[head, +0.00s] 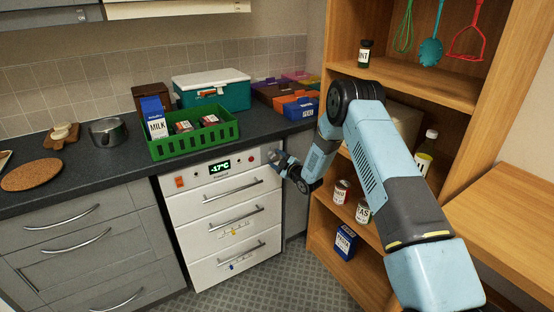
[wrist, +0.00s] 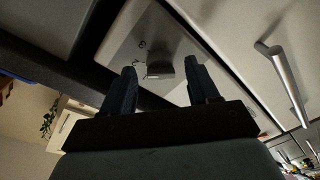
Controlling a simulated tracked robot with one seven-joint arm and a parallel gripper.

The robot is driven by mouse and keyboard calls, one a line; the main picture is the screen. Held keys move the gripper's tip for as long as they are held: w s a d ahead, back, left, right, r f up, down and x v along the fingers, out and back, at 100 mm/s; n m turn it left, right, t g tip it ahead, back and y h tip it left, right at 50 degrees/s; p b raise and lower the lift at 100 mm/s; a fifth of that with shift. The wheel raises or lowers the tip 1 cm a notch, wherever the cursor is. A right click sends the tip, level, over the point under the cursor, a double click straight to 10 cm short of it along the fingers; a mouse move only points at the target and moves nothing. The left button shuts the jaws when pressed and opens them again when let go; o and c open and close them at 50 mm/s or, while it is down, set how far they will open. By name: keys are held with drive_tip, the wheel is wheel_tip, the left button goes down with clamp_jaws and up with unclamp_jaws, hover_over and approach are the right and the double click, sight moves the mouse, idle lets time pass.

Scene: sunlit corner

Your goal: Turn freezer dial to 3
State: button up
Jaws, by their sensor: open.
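The white freezer (head: 228,215) stands under the counter. Its front panel has a lit display (head: 219,167) reading about -17°C. My gripper (head: 276,158) is at the right end of this panel and covers the dial in the head view. In the wrist view the dial (wrist: 160,68) is a small grey knob on the pale panel, with small dark marks beside it. The two dark fingers of my gripper (wrist: 160,78) are apart, one on each side of the dial. I cannot tell whether either finger touches it, or read its setting with certainty.
A red-orange switch (head: 179,182) is on the panel's left. Drawer handles (head: 233,190) stick out below the panel. A green crate (head: 195,139) with a milk carton sits on the counter above. A wooden shelf (head: 318,235) with cans and jars stands close on the right.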

drive_tip(key=shift+w+a, duration=0.45)
drive_tip(key=shift+w, duration=0.1)
drive_tip(key=c, duration=1)
